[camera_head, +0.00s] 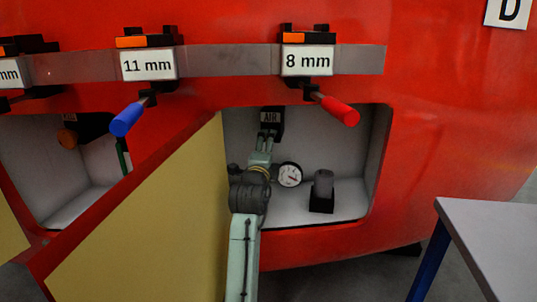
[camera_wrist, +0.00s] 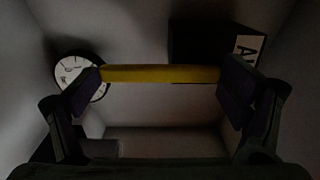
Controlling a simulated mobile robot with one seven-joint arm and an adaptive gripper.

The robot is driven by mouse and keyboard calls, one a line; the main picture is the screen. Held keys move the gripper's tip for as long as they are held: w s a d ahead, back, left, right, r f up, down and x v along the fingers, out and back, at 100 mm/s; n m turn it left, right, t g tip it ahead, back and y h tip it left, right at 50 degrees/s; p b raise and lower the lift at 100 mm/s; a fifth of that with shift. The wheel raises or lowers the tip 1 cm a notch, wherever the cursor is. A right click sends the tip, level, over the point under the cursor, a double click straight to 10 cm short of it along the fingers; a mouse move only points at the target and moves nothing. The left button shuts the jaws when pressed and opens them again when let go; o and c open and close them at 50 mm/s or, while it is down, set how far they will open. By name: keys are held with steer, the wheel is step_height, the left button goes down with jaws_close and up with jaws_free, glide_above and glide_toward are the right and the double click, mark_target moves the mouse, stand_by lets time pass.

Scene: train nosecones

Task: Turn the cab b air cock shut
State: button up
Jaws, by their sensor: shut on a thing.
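The air cock's yellow handle (camera_wrist: 160,74) lies level across the wrist view, in front of a black block with a white label. The handle is hidden behind my gripper in the head view.
An open yellow-faced door (camera_head: 150,225) stands to the left. Red-handled and blue-handled tools hang above. A table (camera_head: 490,235) is at lower right. A plate reads "D".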

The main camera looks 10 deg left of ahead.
steer(key=o, duration=1.4)
